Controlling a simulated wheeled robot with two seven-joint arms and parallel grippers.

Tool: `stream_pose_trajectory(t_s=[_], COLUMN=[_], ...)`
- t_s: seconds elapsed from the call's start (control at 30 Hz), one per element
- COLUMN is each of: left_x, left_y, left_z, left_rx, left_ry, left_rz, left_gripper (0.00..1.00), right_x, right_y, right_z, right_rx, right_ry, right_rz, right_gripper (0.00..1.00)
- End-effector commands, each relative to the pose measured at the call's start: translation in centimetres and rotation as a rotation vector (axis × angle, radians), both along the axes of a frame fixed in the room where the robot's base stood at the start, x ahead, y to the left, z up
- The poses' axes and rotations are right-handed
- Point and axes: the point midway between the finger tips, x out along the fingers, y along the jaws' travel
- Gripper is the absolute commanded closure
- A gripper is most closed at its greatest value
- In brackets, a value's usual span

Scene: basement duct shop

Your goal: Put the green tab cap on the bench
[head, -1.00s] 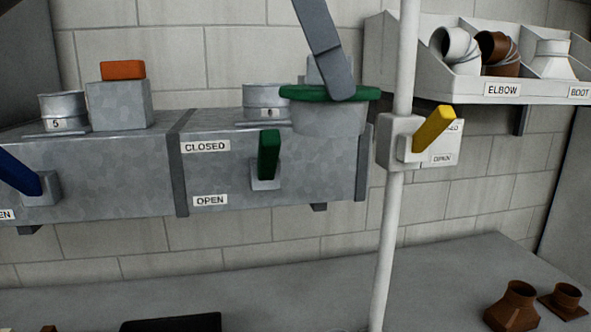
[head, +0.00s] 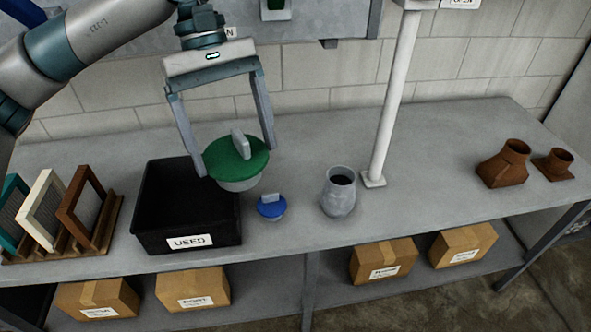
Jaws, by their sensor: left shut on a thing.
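The green tab cap (head: 254,163) has a round green top with an upright grey tab and a pale grey underside. My left gripper (head: 236,160) comes down from above, its two long fingers on either side of the cap, shut on it. The cap is level or nearly so, between the black USED bin (head: 190,262) and a blue cap in the picture. It looks to be held above the grey bench (head: 440,205); the exact gap cannot be told. My right gripper is not in view.
The blue tab cap (head: 271,208) sits on the bench just below the green one in the picture. A grey pot (head: 339,197), a white pole (head: 392,110) and brown fittings (head: 503,168) stand to the right. Framed filters (head: 45,210) stand left. Bench is clear between pole and fittings.

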Motion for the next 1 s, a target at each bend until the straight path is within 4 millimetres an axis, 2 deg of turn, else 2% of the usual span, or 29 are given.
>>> stream_pose_trajectory(t_s=[0.03, 0.2, 0.47, 0.6, 0.9, 1.0], left_x=[-0.3, -1.3, -2.7, -3.2, -3.2, -3.2], left_y=[1.0, 3.9, 7.4, 8.8, 9.4, 9.5], left_z=[-2.3, -9.1, -17.5, -22.3, -28.5, -29.9], left_rx=[0.002, 0.002, 0.003, 0.005, 0.001, 0.000], left_ry=[0.009, 0.008, 0.003, 0.000, -0.002, -0.002], left_rz=[-0.049, -0.239, -0.475, -0.563, -0.579, -0.576], left_gripper=[0.41, 0.41, 0.41, 0.41, 0.41, 0.41], right_x=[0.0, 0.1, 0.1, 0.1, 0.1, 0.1], right_y=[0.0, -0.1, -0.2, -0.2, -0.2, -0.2], right_z=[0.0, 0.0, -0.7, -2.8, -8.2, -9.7], right_rx=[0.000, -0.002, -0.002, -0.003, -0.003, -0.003], right_ry=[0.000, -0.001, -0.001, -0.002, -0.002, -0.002], right_rz=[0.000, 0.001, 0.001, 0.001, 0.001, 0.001], right_gripper=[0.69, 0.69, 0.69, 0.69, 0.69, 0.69])
